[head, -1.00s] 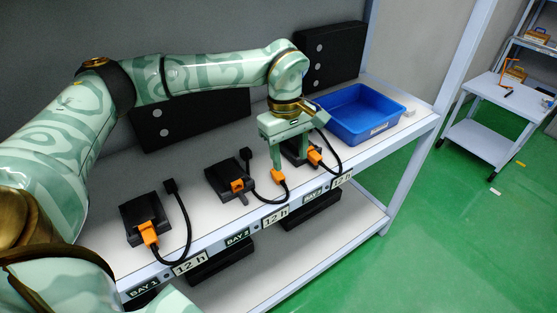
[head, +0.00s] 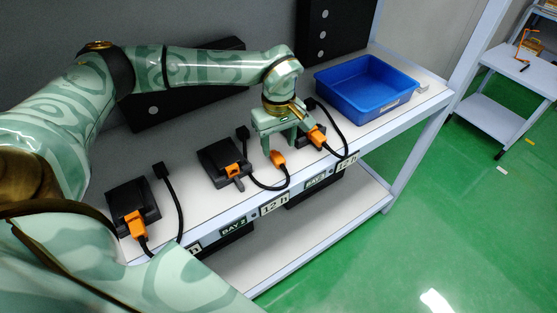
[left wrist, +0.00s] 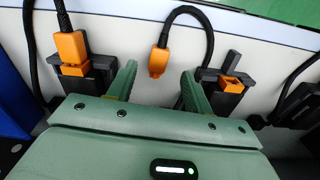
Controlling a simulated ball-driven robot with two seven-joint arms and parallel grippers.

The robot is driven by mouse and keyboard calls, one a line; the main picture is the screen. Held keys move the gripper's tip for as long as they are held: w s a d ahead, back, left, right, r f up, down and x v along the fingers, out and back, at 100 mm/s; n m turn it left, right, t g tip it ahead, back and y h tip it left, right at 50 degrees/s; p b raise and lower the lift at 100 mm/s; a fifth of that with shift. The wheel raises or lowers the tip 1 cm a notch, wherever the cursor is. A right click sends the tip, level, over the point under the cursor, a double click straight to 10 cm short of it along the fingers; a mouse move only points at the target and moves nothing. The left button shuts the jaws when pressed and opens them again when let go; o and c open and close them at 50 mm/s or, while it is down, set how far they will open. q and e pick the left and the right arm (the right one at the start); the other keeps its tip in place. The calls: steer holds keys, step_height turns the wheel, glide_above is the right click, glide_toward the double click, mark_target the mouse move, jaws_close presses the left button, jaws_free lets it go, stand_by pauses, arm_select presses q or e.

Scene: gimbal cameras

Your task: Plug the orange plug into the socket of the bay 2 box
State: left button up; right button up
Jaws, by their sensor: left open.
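The orange plug (head: 278,158) lies loose on the shelf between bay 2 and bay 3, with a black cable curving from it. It also shows in the left wrist view (left wrist: 157,62). The bay 2 box (head: 218,153) is black with an empty orange socket (head: 234,170); in the left wrist view the box stands at right (left wrist: 222,98). My left gripper (head: 280,146) is open and points down over the plug. In the left wrist view the plug appears between the lines of the two fingers, just beyond the tips and untouched. My right gripper is out of view.
The bay 3 box, right of my gripper, has an orange plug (head: 316,137) in it. The bay 1 box (head: 125,201) at left also has one. A blue bin (head: 367,88) stands at the right. Black cables lie between the boxes. The shelf's front edge is close.

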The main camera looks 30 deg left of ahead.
mark_target(279, 159)
arm_select(q)
step_height(279, 159, down, 5)
steer(key=shift+f+b, duration=0.1)
steer(key=shift+b, duration=0.4)
steer(key=c, duration=1.1)
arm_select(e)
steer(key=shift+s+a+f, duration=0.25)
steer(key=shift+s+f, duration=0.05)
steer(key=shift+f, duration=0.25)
arm_select(q)
steer(key=shift+r, duration=0.65)
step_height(279, 159, up, 3)
steer(key=shift+f+p, duration=0.1)
steer(key=shift+p, duration=0.45)
steer(key=s+d+r, duration=0.1)
steer(key=s+r, duration=0.2)
steer(key=s, duration=0.1)
steer(key=s+d+r+p, duration=0.1)
steer(key=s+d+r, duration=0.1)
steer(key=s+r, duration=0.1)
steer(key=s+d+r+p, duration=0.1)
steer(key=s+d+r, duration=0.1)
steer(key=s, duration=0.4)
steer(key=shift+d+r, duration=0.2)
steer(key=shift+r, duration=0.45)
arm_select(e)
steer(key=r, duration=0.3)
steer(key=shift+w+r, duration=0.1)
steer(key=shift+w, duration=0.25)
